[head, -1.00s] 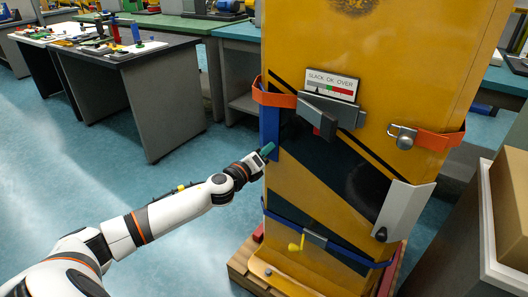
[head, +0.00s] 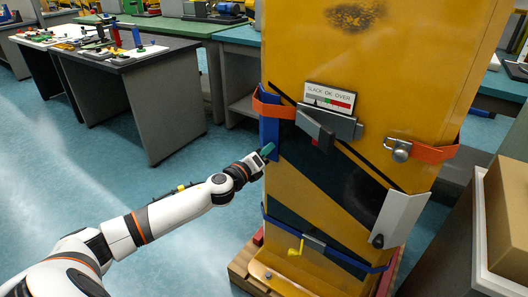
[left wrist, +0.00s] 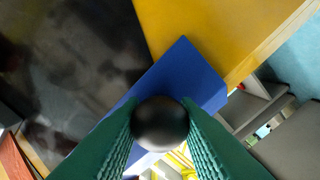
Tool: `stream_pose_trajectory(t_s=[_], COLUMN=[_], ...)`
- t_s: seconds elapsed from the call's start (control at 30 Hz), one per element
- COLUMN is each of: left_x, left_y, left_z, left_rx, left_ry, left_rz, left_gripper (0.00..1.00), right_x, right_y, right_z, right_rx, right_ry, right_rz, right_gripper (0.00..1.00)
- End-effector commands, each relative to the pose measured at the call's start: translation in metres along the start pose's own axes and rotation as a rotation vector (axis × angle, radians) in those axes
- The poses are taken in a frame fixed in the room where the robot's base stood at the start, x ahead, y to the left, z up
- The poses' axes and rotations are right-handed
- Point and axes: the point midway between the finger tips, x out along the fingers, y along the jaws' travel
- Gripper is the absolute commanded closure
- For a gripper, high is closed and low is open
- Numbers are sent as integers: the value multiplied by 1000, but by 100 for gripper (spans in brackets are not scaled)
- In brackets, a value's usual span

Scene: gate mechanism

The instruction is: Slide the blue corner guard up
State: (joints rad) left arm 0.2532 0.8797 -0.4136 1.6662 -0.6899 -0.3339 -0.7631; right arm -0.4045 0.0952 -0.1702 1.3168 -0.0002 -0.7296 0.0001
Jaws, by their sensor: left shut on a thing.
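The blue corner guard (head: 268,132) is an upright strip on the left front edge of the tall yellow cabinet (head: 355,62). An orange strap (head: 276,105) crosses it near its top. My left gripper (head: 266,150) is at the guard's lower part. In the left wrist view its green fingers (left wrist: 160,138) are closed around a round black knob (left wrist: 160,123) in front of the blue guard (left wrist: 190,78). The lower part of the guard is hidden behind the fingers and knob. My right gripper is not in view.
A gauge marked SLACK OK OVER (head: 329,97) sits above a grey buckle (head: 330,125). A white corner piece (head: 402,218) is at right. Floor at left is clear.

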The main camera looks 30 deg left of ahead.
Motion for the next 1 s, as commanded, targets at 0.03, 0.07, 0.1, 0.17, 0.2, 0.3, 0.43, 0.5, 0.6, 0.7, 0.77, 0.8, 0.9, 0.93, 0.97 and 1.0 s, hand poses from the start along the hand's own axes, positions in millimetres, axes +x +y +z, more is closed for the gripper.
stream_pose_trajectory(t_s=[0.03, 0.07, 0.1, 0.17, 0.2, 0.3, 0.43, 0.5, 0.6, 0.7, 0.77, 0.8, 0.9, 0.93, 0.97, 1.0], left_x=[1, 1, 1, 1, 1, 1, 0, -4, -14, -31, -42, -50, -68, -73, -78, -85], left_y=[4, 4, 4, 3, 3, 2, 2, 1, 0, 0, -1, -1, 0, 0, 0, 0], left_z=[-7, -7, -6, -6, -5, -4, -3, -2, -1, -1, -1, 0, 0, -1, 0, -1], left_rx=[1, 1, 1, 1, 1, 0, 0, 0, 0, 1, 2, 1, 1, 1, 0, 0], left_ry=[11, 11, 11, 9, 8, 7, 5, 4, 3, 0, 1, 1, 1, 2, 2, 2], left_rz=[6, 6, 6, 5, 5, 4, 3, 2, 0, 2, 0, 0, 1, 1, 0, 0], left_gripper=[69, 64, 58, 52, 52, 52, 52, 52, 52, 52, 52, 52, 52, 52, 52, 52], right_x=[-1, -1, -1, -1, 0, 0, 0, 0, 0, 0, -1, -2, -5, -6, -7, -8], right_y=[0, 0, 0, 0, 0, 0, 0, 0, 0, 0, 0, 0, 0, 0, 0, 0], right_z=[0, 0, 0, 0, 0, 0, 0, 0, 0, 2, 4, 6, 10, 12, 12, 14], right_rx=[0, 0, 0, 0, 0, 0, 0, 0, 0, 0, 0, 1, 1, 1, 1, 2], right_ry=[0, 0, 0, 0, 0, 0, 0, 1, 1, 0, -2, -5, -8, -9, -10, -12], right_rz=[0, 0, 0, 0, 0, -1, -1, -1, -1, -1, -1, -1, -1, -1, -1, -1], right_gripper=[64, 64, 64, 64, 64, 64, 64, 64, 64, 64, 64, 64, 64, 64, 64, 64])
